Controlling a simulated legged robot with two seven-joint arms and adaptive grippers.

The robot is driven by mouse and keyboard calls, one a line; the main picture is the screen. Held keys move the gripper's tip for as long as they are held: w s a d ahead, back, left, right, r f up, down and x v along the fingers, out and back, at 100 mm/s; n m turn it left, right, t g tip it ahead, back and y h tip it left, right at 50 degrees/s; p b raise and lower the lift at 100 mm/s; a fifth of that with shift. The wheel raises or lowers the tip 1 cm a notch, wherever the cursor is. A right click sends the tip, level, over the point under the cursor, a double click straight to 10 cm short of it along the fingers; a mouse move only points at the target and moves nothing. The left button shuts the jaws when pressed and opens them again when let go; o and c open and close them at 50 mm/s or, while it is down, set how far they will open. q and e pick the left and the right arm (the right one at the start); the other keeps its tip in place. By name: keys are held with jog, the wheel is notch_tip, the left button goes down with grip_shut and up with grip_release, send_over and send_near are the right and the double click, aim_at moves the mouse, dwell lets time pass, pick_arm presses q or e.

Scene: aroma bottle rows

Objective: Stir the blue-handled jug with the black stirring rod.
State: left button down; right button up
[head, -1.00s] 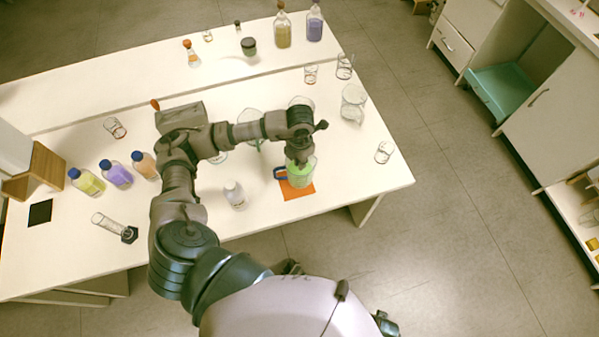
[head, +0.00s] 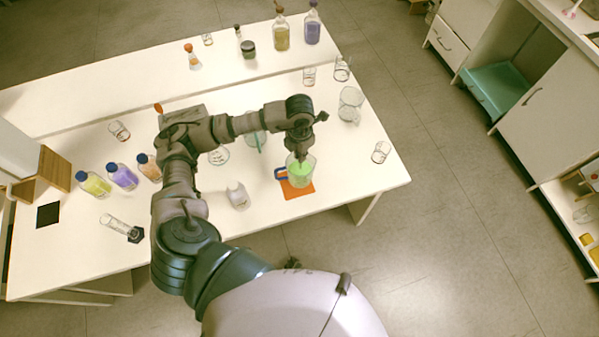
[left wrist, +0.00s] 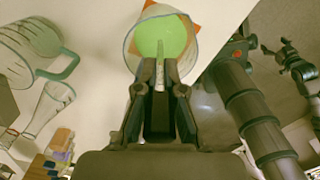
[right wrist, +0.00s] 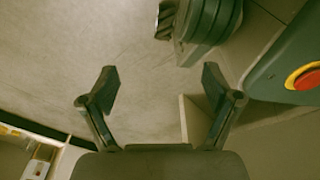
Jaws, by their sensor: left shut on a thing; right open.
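The blue-handled jug (head: 306,172) stands upright on an orange mat (head: 299,191) near the table's front right, with bright green liquid in it. It also shows at the top of the left wrist view (left wrist: 190,52). My left gripper (head: 300,157) is directly above the jug's mouth. In the left wrist view my left gripper (left wrist: 160,92) is shut on the stirring rod (left wrist: 160,65), a thin stick that looks grey here and points over the green liquid. I cannot tell how deep its tip is. My right gripper (right wrist: 156,82) is open and empty, away from the table.
A beaker with a green handle (left wrist: 66,65) stands beside the jug. Blue-capped bottles (head: 122,176) and a glass cylinder (head: 115,222) are at the left. A large clear beaker (head: 350,104) and small glass (head: 380,152) stand right.

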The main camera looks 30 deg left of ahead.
pick_arm(q)
jog(key=shift+r+p, duration=0.65)
jog(key=shift+r, duration=0.55)
jog(key=shift+r+p, duration=0.55)
jog(key=shift+r, duration=0.3)
jog(key=shift+r+p, duration=0.8)
jog(key=shift+r, duration=0.55)
pick_arm(e)
jog(key=s+d+f, duration=0.1)
jog(key=s+d, duration=0.1)
jog(key=s, duration=0.8)
jog(key=shift+f+g, duration=0.3)
jog(key=shift+f, duration=0.05)
jog(key=shift+w, duration=0.1)
